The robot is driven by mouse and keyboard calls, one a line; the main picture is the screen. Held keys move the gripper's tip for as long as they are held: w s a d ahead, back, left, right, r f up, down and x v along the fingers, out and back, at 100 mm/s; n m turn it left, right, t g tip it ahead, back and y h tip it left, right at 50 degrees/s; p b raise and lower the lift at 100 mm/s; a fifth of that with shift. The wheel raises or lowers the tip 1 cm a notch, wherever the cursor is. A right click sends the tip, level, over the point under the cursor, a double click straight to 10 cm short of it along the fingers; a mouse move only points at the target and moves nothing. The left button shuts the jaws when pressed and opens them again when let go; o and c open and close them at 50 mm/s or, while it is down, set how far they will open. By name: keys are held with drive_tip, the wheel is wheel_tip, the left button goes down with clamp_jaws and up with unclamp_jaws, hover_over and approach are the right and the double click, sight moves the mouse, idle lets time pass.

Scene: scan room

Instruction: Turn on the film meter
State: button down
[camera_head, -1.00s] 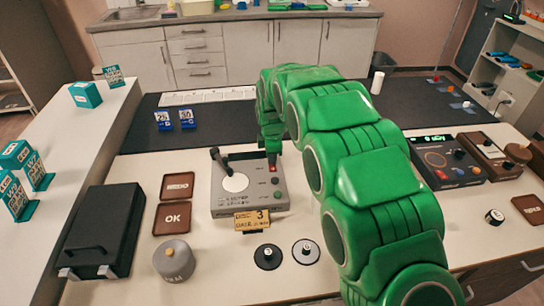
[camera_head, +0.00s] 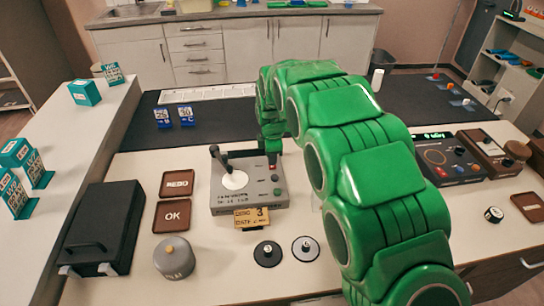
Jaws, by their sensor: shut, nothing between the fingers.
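A grey bench device (camera_head: 228,201) with a round white plate, a black lever and coloured buttons sits at the middle of the counter; it appears to be the film meter. My gripper (camera_head: 272,161) points down over the back right of the device, just above or behind the red button. It is shut and empty. I cannot tell whether its tips touch the device. My green arm hides the area to the right.
A yellow tag (camera_head: 251,217) stands in front of the device. Left are brown REDO (camera_head: 177,184) and OK (camera_head: 172,216) trays, a grey knobbed weight (camera_head: 174,258) and a black case (camera_head: 104,228). Two discs (camera_head: 267,254) lie in front. A dark box with a green display (camera_head: 447,158) stands right.

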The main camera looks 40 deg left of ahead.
drive_tip(key=shift+r, duration=0.15)
wheel_tip(320, 180, up, 14)
drive_tip(key=s+d, duration=0.1)
drive_tip(key=shift+s+d+f, duration=0.15)
drive_tip(key=shift+d+f, duration=0.05)
idle(0.4)
drive_tip(key=w+g, duration=0.1)
drive_tip(key=w+g+y, duration=0.1)
drive_tip(key=w+y, duration=0.1)
drive_tip(key=w, duration=0.1)
drive_tip(key=shift+d+r+g, duration=0.2)
drive_tip(key=shift+d+g, duration=0.1)
drive_tip(key=shift+g, duration=0.1)
drive_tip(key=shift+f, duration=0.15)
